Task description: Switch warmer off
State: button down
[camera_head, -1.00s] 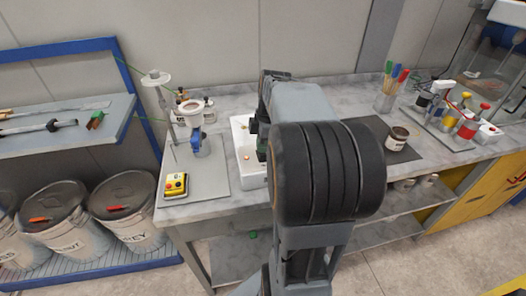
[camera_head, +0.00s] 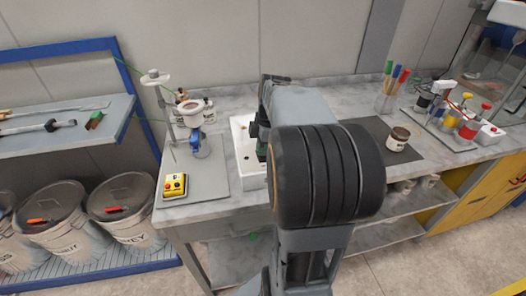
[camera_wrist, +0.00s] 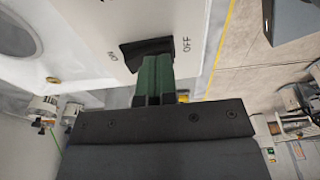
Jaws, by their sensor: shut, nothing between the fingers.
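The warmer (camera_head: 240,140) is a white box on the bench, partly hidden behind my arm in the head view. In the wrist view its white panel (camera_wrist: 165,20) fills the top, with a black rocker switch (camera_wrist: 133,50) between the marks ON at left and OFF at right. A small indicator (camera_wrist: 52,80) on the panel looks dull. My gripper (camera_wrist: 155,62) is shut and empty, its green fingertips at the OFF side of the switch. They overlap the switch, and I cannot tell if they touch it.
Pens (camera_head: 390,90) and bottles stand further right.

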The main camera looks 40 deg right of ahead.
jog(key=shift+r, duration=0.1)
jog(key=shift+r+p, duration=2.9)
jog(key=shift+r, duration=0.6)
